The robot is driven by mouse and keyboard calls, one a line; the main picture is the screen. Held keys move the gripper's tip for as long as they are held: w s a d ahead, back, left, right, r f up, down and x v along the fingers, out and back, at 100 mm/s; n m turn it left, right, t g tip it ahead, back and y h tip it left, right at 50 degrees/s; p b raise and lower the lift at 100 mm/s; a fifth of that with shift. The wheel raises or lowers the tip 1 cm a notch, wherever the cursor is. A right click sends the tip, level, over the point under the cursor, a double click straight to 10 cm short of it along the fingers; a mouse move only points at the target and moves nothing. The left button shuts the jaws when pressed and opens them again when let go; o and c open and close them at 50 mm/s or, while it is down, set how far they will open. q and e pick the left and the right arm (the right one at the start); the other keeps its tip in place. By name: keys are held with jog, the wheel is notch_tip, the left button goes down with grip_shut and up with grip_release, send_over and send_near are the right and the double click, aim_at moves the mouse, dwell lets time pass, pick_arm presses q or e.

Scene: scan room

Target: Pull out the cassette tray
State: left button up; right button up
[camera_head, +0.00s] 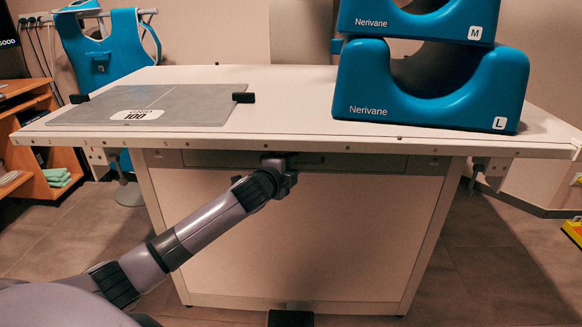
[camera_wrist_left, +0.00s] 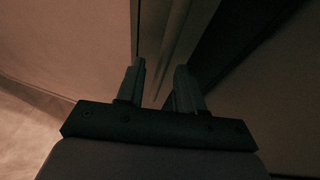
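The cassette tray (camera_head: 225,159) shows as a grey strip front under the white table top, flush with the table's front. A thin dark handle (camera_head: 311,160) runs along its middle. My left gripper (camera_head: 277,160) is at the left end of this handle, just below the table edge; its fingertips are hard to see there. In the left wrist view its two fingers (camera_wrist_left: 160,88) stand apart with a gap between them. A long strip (camera_wrist_left: 165,45) runs past beyond the gap; no firm grip on it shows. My right gripper is in neither view.
The table top (camera_head: 290,82) overhangs the tray and my gripper. A grey plate (camera_head: 190,105) lies on it at left, and blue padded supports (camera_head: 435,88) are stacked at right. A white panel (camera_head: 310,240) fills the space below the tray. Floor is free at lower right.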

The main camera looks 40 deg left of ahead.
pick_arm(q)
grip_shut()
dwell(1.4)
